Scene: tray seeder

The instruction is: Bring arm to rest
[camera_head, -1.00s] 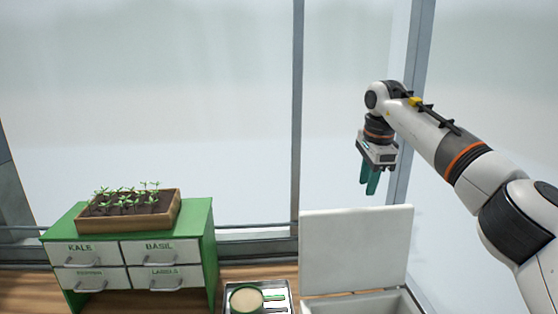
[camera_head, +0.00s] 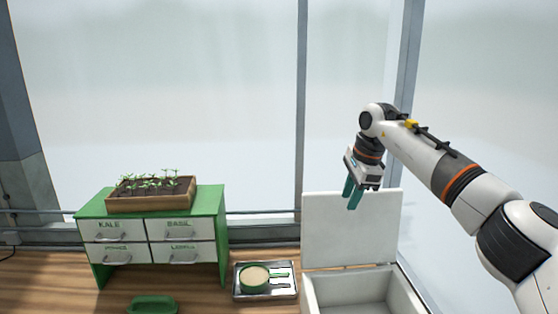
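My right arm reaches in from the right edge. Its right gripper (camera_head: 353,194) hangs pointing down in front of the raised white lid, above the open white box. The teal fingers are close together and I see nothing held between them, but the angle hides whether they touch. My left arm and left gripper are out of view.
A green cabinet (camera_head: 218,232) with white labelled drawers bears a wooden seedling tray (camera_head: 150,205). A metal tray (camera_head: 266,296) holds a green-rimmed bowl (camera_head: 255,276). The white box (camera_head: 311,297) has its lid (camera_head: 350,230) up. A green dish (camera_head: 153,305) sits at the front.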

